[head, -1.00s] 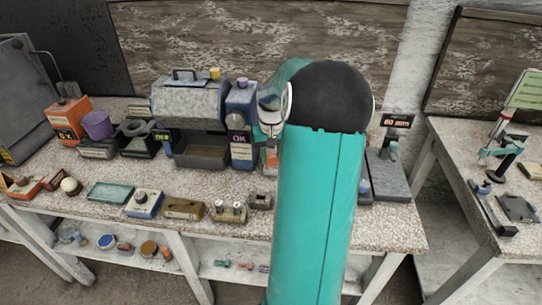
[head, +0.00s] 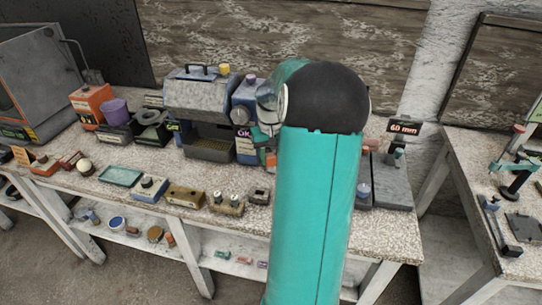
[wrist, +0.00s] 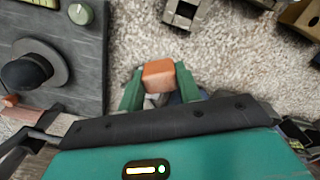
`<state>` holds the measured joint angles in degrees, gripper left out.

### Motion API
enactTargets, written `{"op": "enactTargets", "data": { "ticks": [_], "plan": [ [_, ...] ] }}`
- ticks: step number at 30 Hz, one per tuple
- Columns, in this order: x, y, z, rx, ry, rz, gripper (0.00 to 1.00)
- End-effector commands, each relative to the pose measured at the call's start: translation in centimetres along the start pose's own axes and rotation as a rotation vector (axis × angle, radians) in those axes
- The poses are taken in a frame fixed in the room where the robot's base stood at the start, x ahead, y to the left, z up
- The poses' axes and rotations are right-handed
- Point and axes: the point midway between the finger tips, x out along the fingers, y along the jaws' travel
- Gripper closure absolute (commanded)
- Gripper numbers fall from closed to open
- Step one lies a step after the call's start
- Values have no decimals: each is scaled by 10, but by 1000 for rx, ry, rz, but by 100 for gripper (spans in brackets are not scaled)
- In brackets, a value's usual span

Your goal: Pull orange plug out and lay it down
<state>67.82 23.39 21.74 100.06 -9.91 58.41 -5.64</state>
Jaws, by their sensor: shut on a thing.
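In the wrist view the orange plug (wrist: 158,75) is a small orange block. My gripper (wrist: 159,82) is shut on it, one green finger on each side. The speckled bench top shows around the plug. Its lower part is hidden behind my gripper, so I cannot tell whether it is still in a socket. In the head view my own arm covers most of the gripper, and only a little of it shows at the arm's left edge.
In the wrist view a dark grey device (wrist: 62,45) with a black knob stands left of my gripper. In the head view a blue-grey machine (head: 203,95) stands behind a row of small blocks. A teal tray (head: 121,176) lies toward the left.

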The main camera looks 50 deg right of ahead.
Motion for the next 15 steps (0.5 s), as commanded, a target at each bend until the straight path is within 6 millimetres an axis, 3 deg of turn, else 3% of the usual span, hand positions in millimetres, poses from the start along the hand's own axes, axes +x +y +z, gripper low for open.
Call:
{"op": "enactTargets", "data": {
  "ticks": [7,15],
  "plan": [
    [0,0,-1,1,0,2,93],
    [25,0,-1,2,-1,0,93]
  ]
}}
